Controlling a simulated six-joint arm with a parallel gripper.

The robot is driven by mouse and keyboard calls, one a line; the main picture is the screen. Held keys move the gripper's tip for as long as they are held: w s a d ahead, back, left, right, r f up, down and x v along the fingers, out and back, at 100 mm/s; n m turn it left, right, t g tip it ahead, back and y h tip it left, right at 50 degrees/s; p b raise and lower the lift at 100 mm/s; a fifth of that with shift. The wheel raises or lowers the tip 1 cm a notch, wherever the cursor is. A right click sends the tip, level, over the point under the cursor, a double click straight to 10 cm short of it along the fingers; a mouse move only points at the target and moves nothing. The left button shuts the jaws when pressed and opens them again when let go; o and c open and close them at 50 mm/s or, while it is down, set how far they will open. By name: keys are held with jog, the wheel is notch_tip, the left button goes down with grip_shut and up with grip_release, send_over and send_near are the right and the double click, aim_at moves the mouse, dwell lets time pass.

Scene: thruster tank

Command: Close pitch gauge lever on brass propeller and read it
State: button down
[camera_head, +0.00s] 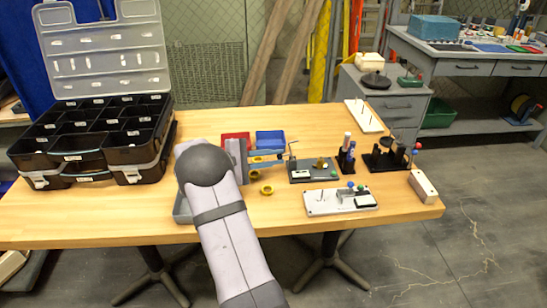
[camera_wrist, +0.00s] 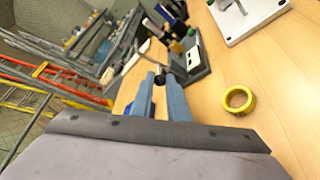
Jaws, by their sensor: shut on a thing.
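The pitch gauge (camera_head: 328,177) is a dark grey block on the table right of my gripper, with a white panel on its front. The brass propeller (camera_head: 321,163) is a small golden piece on top of it. A thin upright lever rod (camera_head: 291,148) stands at the gauge's left end. My gripper (camera_head: 286,157) reaches it from the left with blue-grey fingers. In the wrist view my gripper (camera_wrist: 161,79) is shut on the dark knob (camera_wrist: 168,77) of the lever. The gauge (camera_wrist: 196,58) lies just beyond the fingertips. The reading is too small to make out.
A black organizer (camera_head: 90,140) fills the left.

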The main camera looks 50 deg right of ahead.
jog(key=p, duration=0.1)
jog(key=r+t+y, duration=0.1)
jog(key=r+m+y+p, duration=0.1)
jog(key=shift+s+d+r+p, duration=0.1)
jog(key=shift+s+d+p, duration=0.2)
jog(key=shift+s+p, duration=0.05)
jog(key=s+d+r+t+y+p, duration=0.1)
jog(key=t+y+p, duration=0.1)
jog(key=p, duration=0.4)
jog(key=s+d+m+t+y+p, duration=0.1)
jog(key=t+y+p, duration=0.1)
jog(key=p, duration=0.5)
jog(key=s+d+r+m+t+y+p, duration=0.1)
jog(key=t+y+p, duration=0.1)
jog(key=p, duration=0.4)
jog(key=shift+s+d+r+y, duration=0.1)
jog(key=shift+r+y, duration=0.2)
jog(key=shift+y, duration=0.4)
jog(key=shift+f+t+p, duration=0.1)
jog(key=shift+t+p, duration=0.2)
jog(key=shift+p, duration=0.45)
jog(key=shift+s+d+f+y, duration=0.1)
jog(key=shift+f+y, duration=0.1)
jog(key=shift+y, duration=0.1)
